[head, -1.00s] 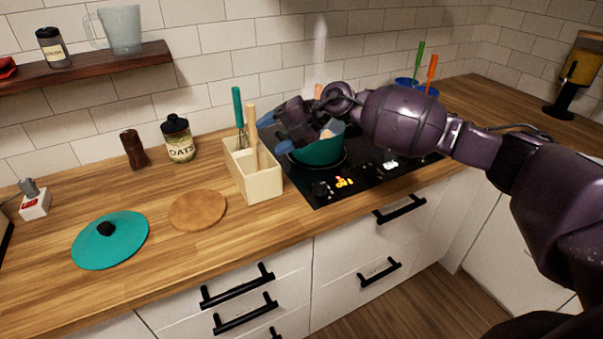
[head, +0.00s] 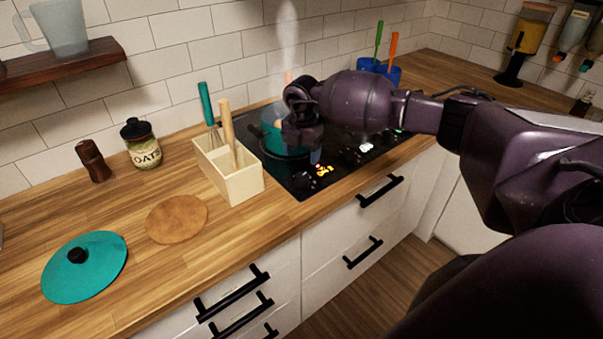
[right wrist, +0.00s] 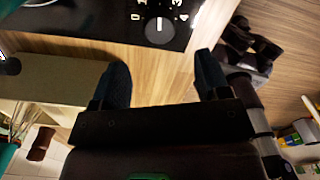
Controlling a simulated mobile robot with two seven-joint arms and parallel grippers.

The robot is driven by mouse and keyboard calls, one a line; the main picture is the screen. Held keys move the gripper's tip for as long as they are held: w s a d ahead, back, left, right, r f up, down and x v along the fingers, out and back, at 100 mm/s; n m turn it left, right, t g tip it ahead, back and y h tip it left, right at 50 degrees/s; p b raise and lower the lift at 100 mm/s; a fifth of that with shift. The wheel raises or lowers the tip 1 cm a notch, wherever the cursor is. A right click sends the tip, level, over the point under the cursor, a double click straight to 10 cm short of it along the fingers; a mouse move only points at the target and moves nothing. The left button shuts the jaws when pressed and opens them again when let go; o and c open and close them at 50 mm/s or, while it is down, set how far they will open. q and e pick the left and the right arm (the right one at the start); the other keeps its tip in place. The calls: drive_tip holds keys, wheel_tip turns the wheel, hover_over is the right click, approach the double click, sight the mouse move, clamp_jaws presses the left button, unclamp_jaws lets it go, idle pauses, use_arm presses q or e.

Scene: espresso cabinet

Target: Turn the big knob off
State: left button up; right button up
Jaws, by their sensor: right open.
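The big knob (right wrist: 159,30) is a dark round dial with a white mark on the black cooktop, near its front edge, in the right wrist view. In the head view the knob (head: 302,181) is small and dark, left of lit orange symbols. My right gripper (right wrist: 162,75) is open and empty, its two fingers apart, with the knob ahead of the gap between them. My left gripper is not in view.
A wooden utensil box (head: 240,184) with tall handles stands just left of the cooktop (head: 343,158). A teal lid (head: 97,279), a round wooden board (head: 177,221) and an oats jar (head: 142,146) are farther left. Black drawer handles (head: 380,191) stick out below the counter.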

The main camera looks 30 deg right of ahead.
sight(302, 175)
wheel_tip(302, 175, down, 8)
drive_tip(key=shift+r, duration=0.1)
idle(0.4)
drive_tip(key=c, duration=0.9)
